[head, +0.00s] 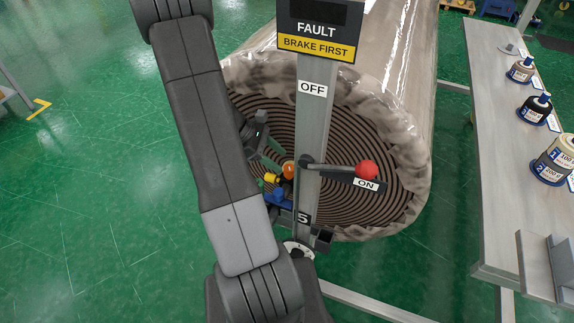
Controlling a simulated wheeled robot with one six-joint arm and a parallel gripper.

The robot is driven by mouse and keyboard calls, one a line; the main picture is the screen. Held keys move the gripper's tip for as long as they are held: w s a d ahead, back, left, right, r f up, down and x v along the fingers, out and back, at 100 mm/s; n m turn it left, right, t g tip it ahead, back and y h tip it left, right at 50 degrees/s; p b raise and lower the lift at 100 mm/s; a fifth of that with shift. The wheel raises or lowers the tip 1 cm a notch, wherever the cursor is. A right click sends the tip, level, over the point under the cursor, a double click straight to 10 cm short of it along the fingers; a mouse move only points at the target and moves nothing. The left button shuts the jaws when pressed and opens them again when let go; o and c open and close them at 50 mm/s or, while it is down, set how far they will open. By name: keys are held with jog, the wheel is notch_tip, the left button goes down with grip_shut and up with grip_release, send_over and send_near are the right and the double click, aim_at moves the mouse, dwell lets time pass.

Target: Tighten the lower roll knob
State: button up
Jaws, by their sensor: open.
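A large wrapped roll (395,185) lies behind a grey post, its ringed brown end facing me. Small coloured parts sit low in front of that end: an orange part (289,170), a yellow part (271,179) and a blue part (275,196). I cannot tell which of them is the lower roll knob. My gripper (273,158) is open, just above and left of the yellow and orange parts. It looks empty. My arm covers the roll's left side, and the post hides what lies right behind it. Whether the fingers touch any part is too small to tell.
The post (310,125) carries a FAULT / BRAKE FIRST sign (317,32), an OFF label, and a lever with a red ball (367,169) at ON. A grey bench (495,165) with several labelled spools stands right. Green floor is open at left.

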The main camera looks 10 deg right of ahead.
aim_at(289, 166)
jog(key=v, duration=0.8)
jog(key=shift+f, duration=0.1)
jog(key=x, duration=1.3)
jog(key=shift+s+d+f, duration=0.15)
jog(key=shift+d+f, duration=0.05)
jog(key=shift+d, duration=0.1)
jog(key=shift+n, duration=0.3)
jog(key=shift+r, duration=0.1)
